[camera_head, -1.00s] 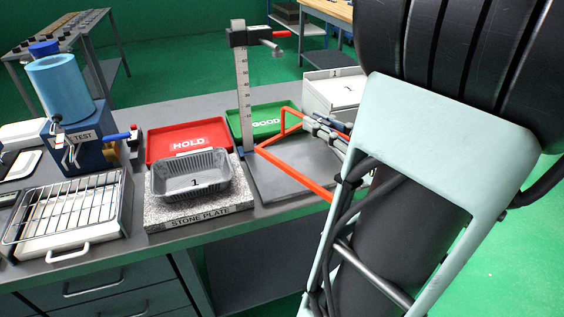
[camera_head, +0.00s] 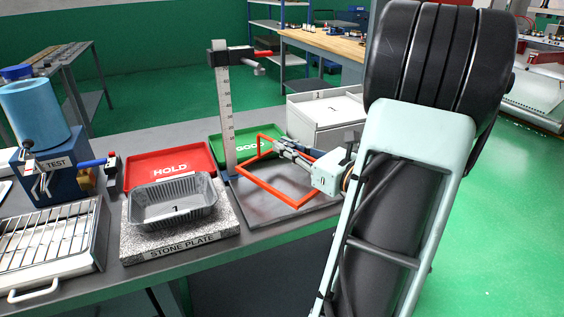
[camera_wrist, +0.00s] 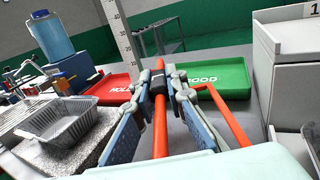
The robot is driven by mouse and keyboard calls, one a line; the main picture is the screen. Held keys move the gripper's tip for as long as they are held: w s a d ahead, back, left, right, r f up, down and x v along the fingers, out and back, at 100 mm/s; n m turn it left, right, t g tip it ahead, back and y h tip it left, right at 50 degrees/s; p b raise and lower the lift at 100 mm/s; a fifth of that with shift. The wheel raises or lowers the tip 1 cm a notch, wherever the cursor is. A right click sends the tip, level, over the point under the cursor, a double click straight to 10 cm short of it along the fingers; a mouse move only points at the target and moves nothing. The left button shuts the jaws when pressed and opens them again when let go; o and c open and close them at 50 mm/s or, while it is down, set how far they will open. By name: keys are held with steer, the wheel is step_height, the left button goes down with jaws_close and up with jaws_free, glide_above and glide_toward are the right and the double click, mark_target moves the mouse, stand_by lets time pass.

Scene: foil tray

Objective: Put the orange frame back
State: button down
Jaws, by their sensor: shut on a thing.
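The orange frame (camera_head: 283,191) is held in the air above the grey base plate (camera_head: 262,218) of the height gauge. My gripper (camera_head: 284,146) is shut on one bar of it near the back right. In the wrist view my gripper (camera_wrist: 158,88) has its two fingers on either side of an orange bar (camera_wrist: 160,135), with a dark piece between the tips. Another orange bar (camera_wrist: 227,118) slants off to the right. Part of the frame's far side is hidden behind the fingers.
The gauge's upright scale (camera_head: 222,110) stands just left of the frame. A foil tray (camera_head: 172,203) sits on the stone plate (camera_head: 135,243). The red HOLD tray (camera_head: 140,172) and green GOOD tray (camera_head: 225,150) lie behind. A white drawer box (camera_head: 325,115) stands back right.

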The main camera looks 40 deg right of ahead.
steer(key=shift+w+f, duration=0.25)
steer(key=shift+f, duration=0.05)
steer(key=shift+w+d+f+b, duration=0.15)
steer(key=shift+f+b, duration=0.4)
steer(key=shift+f, duration=1.05)
steer(key=shift+f, duration=0.2)
steer(key=c, duration=1.9)
jaws_free()
steer(key=shift+c, duration=0.2)
steer(key=shift+r, duration=0.2)
steer(key=s, duration=0.4)
steer(key=s+d, duration=0.1)
steer(key=s, duration=0.3)
steer(key=s+p, duration=0.1)
steer(key=s, duration=0.3)
steer(key=shift+d, duration=0.4)
